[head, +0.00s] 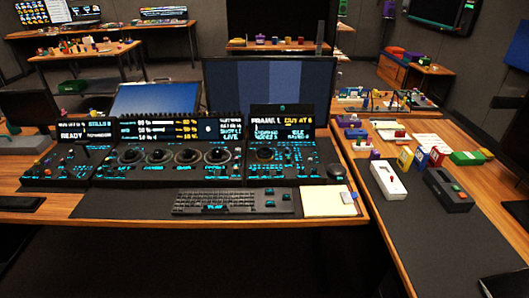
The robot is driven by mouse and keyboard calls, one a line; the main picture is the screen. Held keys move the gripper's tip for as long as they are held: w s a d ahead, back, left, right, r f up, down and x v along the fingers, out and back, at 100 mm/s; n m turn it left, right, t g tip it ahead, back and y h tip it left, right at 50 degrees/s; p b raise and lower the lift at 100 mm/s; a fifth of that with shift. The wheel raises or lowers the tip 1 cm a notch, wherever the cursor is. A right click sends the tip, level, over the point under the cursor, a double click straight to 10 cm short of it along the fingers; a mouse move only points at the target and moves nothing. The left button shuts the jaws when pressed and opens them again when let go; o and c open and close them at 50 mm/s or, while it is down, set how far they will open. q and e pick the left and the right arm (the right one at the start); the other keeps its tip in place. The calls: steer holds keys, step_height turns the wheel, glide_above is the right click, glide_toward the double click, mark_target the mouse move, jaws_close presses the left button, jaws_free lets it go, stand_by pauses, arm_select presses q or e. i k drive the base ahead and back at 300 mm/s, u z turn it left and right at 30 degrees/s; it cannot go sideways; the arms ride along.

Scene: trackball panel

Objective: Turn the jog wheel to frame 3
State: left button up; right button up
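The dark control desk has three panel sections. The right section (290,157) has a screen (281,128) above it whose top line appears to read "FRAME 1" and, in yellow, "CUT AT 6". A round dark control (263,153) sits at the left of this section; I cannot tell for sure whether it is the jog wheel. The middle section has several large round trackballs, one of them near its left side (157,156). Neither of my grippers can be made out in the head view.
A keyboard (218,201) and a pale notepad (328,201) lie in front of the panels, with a mouse (336,171) at the right. The right-hand table holds a white box (388,180), a black box (448,190) and small items.

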mark_target(263, 154)
steer(key=z, duration=0.15)
steer(key=i, duration=0.95)
steer(key=u, duration=0.2)
